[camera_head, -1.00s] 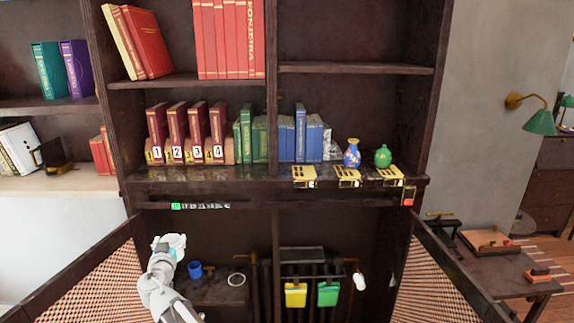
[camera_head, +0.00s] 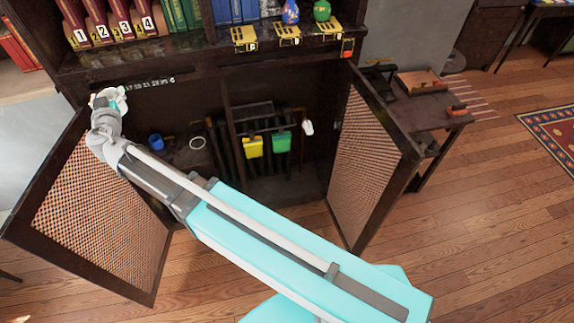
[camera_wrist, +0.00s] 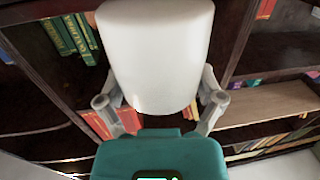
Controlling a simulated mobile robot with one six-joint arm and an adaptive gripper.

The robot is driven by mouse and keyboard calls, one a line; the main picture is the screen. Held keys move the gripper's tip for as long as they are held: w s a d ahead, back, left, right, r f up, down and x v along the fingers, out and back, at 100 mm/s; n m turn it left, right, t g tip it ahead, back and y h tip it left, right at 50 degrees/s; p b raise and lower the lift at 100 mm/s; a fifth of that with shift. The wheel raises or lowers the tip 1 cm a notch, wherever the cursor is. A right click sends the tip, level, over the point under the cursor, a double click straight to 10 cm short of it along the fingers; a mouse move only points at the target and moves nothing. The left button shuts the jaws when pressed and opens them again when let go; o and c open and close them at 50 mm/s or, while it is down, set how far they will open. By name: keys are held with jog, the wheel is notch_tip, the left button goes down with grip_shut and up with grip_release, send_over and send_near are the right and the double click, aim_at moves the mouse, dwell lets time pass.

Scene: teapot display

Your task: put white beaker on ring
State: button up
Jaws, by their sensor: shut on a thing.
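My gripper (camera_wrist: 158,98) is shut on the white beaker (camera_wrist: 156,50), which fills the upper middle of the wrist view between the two fingers. In the head view my gripper (camera_head: 108,99) is at the upper left, in front of the cabinet near its open left door. The beaker is hard to tell from the gripper there. A pale ring (camera_head: 197,143) lies on the shelf inside the left part of the cabinet, to the right of and below my gripper. A blue beaker (camera_head: 155,142) stands left of the ring.
The open left door (camera_head: 95,215) and right door (camera_head: 372,165) flank the opening. Yellow (camera_head: 253,147) and green (camera_head: 281,141) hanging items and a white object (camera_head: 308,128) are in the right part. A side table (camera_head: 425,112) stands at right.

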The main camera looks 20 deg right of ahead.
jog(key=shift+r+p, duration=2)
jog(key=shift+r, duration=0.6)
jog(key=shift+a, duration=0.1)
